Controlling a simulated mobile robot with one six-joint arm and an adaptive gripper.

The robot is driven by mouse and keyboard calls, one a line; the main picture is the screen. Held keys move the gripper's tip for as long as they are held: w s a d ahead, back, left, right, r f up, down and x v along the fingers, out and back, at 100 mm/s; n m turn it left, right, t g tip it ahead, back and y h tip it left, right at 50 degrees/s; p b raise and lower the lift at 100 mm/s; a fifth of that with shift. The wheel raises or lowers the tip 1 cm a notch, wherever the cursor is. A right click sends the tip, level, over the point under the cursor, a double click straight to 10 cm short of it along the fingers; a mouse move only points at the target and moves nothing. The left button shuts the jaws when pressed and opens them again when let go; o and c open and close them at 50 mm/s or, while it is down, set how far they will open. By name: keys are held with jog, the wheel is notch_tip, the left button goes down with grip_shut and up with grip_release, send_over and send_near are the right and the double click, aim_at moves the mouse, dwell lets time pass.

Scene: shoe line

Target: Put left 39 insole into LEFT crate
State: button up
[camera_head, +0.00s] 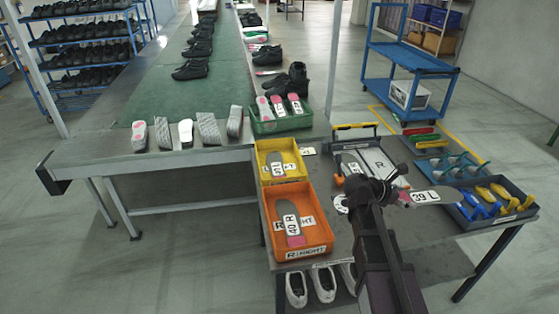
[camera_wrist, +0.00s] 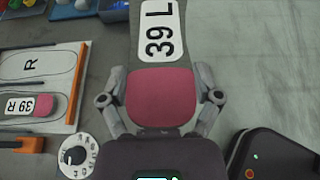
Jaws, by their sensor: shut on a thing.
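My gripper (camera_wrist: 162,98) is shut on the pink heel end of the left 39 insole (camera_wrist: 160,90), one finger on each side. The insole is grey with a white "39 L" label; in the head view the insole (camera_head: 436,197) sticks out to the right of my gripper (camera_head: 395,193), over the table's right part. An orange crate (camera_head: 303,253) labelled RIGHT stands at the table's front left and holds a 40 R insole. A yellow crate (camera_head: 262,173) stands behind it with a grey labelled insole inside; its front lettering is too small to read.
A white board (camera_wrist: 78,85) marked R bears a 39 R insole (camera_wrist: 42,105), with a round dial (camera_wrist: 74,157) beside it. A green crate (camera_head: 256,127) with several insoles stands behind the yellow one. Trays of tools (camera_head: 515,213) fill the right edge.

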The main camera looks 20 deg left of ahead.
notch_tip(320, 180, up, 7)
jog(key=p, duration=0.5)
jog(key=shift+f, duration=0.2)
